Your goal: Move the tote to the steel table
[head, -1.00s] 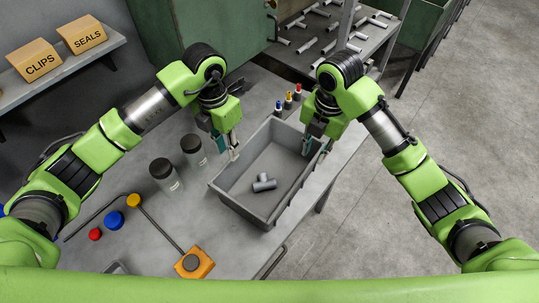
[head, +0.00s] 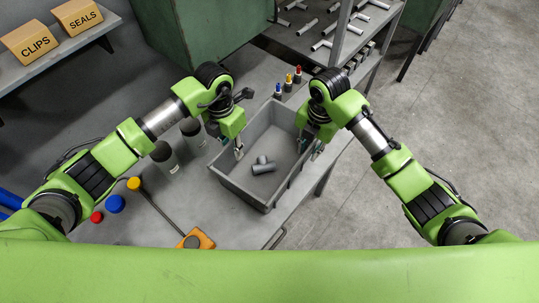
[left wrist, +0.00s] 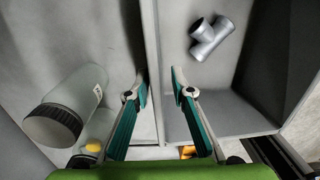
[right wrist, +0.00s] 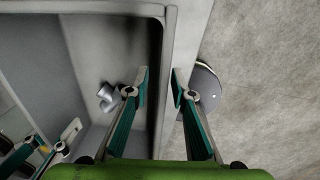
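The grey open tote (head: 233,188) stands on a grey table (head: 140,222), with a grey pipe tee (head: 262,167) inside it. The tee also shows in the left wrist view (left wrist: 209,38) and the right wrist view (right wrist: 108,97). My left gripper (head: 239,152) is at the tote's left wall; in its wrist view the open fingers (left wrist: 160,88) stand either side of the wall's rim. My right gripper (head: 316,148) is at the right wall, its open fingers (right wrist: 158,88) likewise straddling the rim. A gap shows between the fingers in both wrist views. Finger contact with the walls is unclear.
Two dark-lidded jars (head: 165,158) stand left of the tote. Small coloured-tipped items (head: 288,82) stand behind it. An orange block (head: 197,239) lies in front. Another table (head: 310,48) with several metal fittings stands behind. Open floor (head: 440,110) lies to the right.

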